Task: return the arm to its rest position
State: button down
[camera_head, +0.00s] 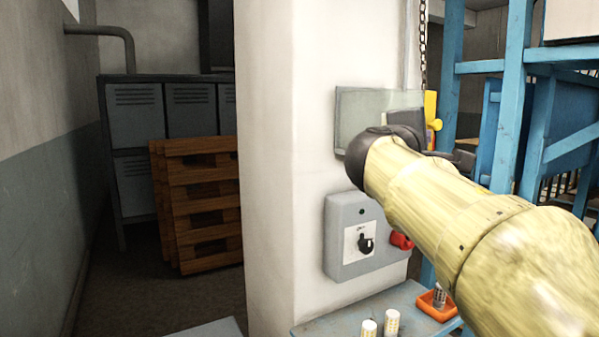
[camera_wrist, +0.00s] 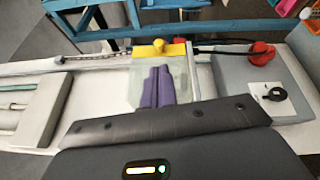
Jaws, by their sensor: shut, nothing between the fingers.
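My arm (camera_head: 470,215) reaches in from the lower right in the head view, pale yellow, with a dark wrist end in front of the white pillar. In the wrist view my gripper (camera_wrist: 158,72) shows as two purple-grey fingers side by side, shut with nothing between them. The fingers lie in front of a clear greenish panel (camera_wrist: 140,90) with a yellow part (camera_wrist: 158,48) at its edge. In the head view the panel (camera_head: 358,110) is on the pillar, beside and behind my wrist. The fingers are not clearly seen there.
A grey switch box (camera_head: 350,235) with a black knob and red plug (camera_head: 401,241) is below my wrist. A chain (camera_head: 423,45) hangs by the blue frame (camera_head: 510,100). An orange tray (camera_head: 432,312) and white cylinders (camera_head: 392,321) stand on a bench. Pallets (camera_head: 205,205) lean left.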

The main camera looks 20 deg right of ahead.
jog(key=p, duration=0.5)
send_near(439, 128)
jog(key=x, duration=0.6)
jog(key=shift+s+d+r, duration=0.2)
jog(key=shift+s+d, duration=0.05)
jog(key=shift+s, duration=0.15)
jog(key=shift+s+d, duration=0.1)
jog(key=shift+d, duration=0.15)
jog(key=shift+a, duration=0.2)
